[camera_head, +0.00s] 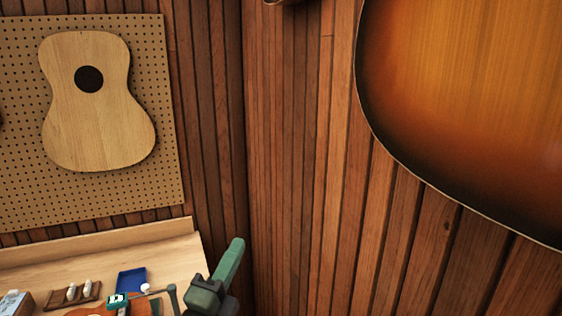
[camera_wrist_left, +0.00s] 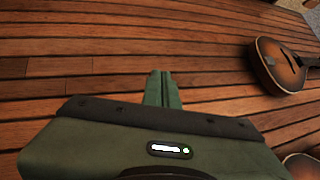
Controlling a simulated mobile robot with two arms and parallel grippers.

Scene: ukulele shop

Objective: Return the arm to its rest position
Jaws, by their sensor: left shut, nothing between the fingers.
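My left gripper (camera_head: 236,246) shows at the bottom middle of the head view, its green fingers pointing up and to the right, just off the right end of the workbench. In the left wrist view, its two green fingers (camera_wrist_left: 162,78) lie together, shut with nothing between them. Wooden planks fill the background behind them. My right gripper is in neither view.
A workbench (camera_head: 140,250) at the lower left carries a blue object (camera_head: 131,281), a teal device (camera_head: 118,299) and small parts. A pale guitar body (camera_head: 95,130) hangs on the pegboard (camera_head: 155,60). A large sunburst body (camera_head: 470,90) fills the upper right. A sunburst instrument (camera_wrist_left: 277,65) shows right in the wrist view.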

